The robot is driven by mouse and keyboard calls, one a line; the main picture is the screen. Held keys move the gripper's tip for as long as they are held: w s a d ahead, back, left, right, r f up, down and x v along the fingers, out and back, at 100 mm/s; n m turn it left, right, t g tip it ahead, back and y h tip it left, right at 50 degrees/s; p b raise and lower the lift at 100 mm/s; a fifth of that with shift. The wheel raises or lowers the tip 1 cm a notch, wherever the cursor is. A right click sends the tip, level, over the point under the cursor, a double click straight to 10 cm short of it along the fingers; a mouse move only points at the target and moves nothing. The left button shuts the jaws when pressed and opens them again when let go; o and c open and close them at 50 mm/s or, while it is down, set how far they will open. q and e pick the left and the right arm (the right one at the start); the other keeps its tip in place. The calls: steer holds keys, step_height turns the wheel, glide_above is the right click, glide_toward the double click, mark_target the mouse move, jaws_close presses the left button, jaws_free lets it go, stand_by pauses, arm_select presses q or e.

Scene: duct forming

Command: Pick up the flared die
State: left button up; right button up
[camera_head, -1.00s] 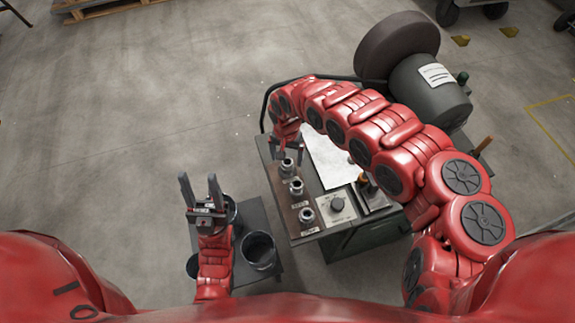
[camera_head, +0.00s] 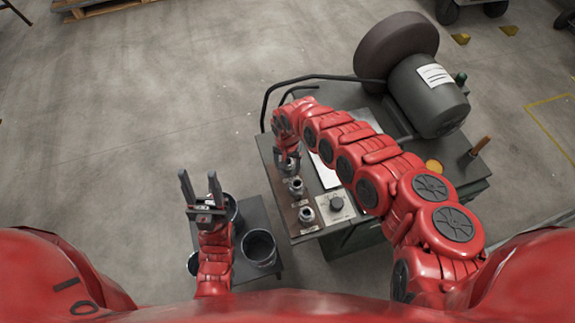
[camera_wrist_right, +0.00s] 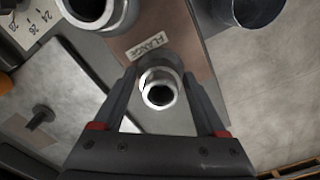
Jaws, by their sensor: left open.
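Three metal ring-shaped dies stand in a row on a brown strip along the table's left edge: a far die (camera_head: 289,165), a middle die (camera_head: 296,187) and a near die (camera_head: 306,214). My right gripper (camera_head: 288,158) is over the far die. In the right wrist view the far die (camera_wrist_right: 159,91) stands between the open fingers of my right gripper (camera_wrist_right: 160,85), with gaps at both sides. A label (camera_wrist_right: 148,46) beside it starts with "FLA"; the rest is hard to read. My left gripper (camera_head: 199,180) is open and empty, left of the table.
A grey motor with a brown wheel (camera_head: 396,50) stands at the table's back right. Black buckets (camera_head: 260,250) stand on a low stand at the left.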

jaws_close()
steer(key=shift+r, duration=0.15)
stand_by(0.4)
